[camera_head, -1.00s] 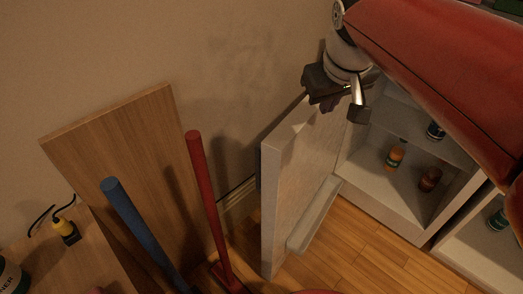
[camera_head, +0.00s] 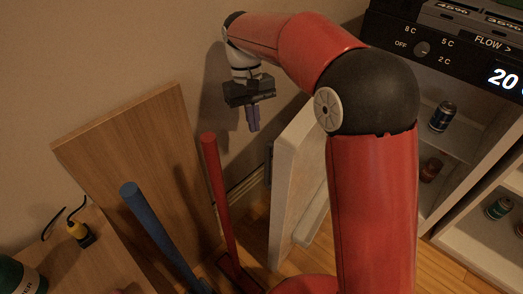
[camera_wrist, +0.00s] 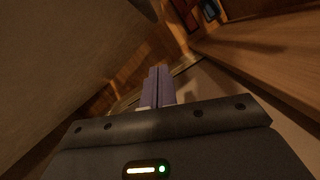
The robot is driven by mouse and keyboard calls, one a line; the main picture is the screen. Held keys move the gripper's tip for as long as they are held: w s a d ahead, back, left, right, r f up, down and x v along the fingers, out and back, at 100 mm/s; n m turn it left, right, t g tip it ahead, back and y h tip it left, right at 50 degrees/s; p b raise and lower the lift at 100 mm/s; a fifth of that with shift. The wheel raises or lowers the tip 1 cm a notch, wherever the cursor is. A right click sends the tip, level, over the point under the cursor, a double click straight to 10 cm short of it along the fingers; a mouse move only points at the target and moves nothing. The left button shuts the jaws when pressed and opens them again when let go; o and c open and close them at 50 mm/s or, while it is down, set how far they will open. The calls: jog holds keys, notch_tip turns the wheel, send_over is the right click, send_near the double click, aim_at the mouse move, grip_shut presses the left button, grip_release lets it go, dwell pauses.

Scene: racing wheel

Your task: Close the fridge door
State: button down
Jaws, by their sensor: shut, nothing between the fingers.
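The white fridge door (camera_head: 285,205) stands open in the head view, left of the fridge body. Its inner side with a low shelf faces right, and my arm hides part of it. The fridge interior (camera_head: 462,120) shows at the right, with cans inside. My gripper (camera_head: 253,128) is in front of the wall, up and to the left of the door's top edge, pointing down. Its fingers are together and empty. In the wrist view, the shut fingers (camera_wrist: 158,85) point toward the floor, and I cannot make out the door for certain there.
A red pole (camera_head: 218,190) and a blue pole (camera_head: 150,225) stand left of the door, before a leaning wooden board (camera_head: 120,140). A table (camera_head: 95,265) is at the lower left. A control panel (camera_head: 450,45) tops the fridge.

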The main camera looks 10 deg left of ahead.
jog(key=s+d+f, duration=0.2)
jog(key=s+f, duration=0.2)
jog(key=f, duration=0.1)
jog(key=shift+s+d+f, duration=0.2)
jog(key=shift+s+d, duration=0.15)
